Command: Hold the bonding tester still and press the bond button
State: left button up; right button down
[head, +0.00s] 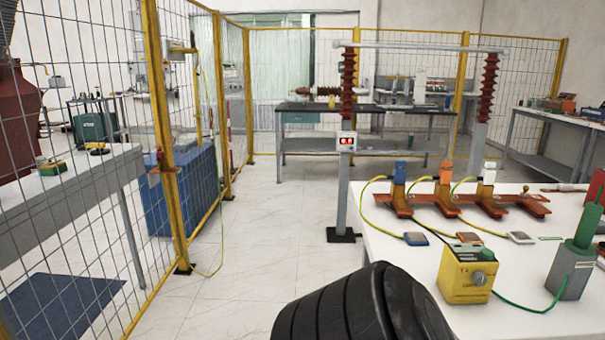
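A small yellow box (466,276) with a grey top stands on the white table at the right. It looks like the bonding tester. Neither of my grippers is in view, and nothing is seen touching the box. A black ribbed part, probably of my own arm, fills the bottom middle.
The white table (521,318) also holds a red-brown rail (468,202) with blue, orange and white blocks and yellow-green leads to small pads. Yellow-framed mesh fencing is at the left; floor between is clear.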

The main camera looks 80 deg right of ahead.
aim_at(486, 255)
jog(key=i, duration=0.45)
jog(key=z, duration=3.65)
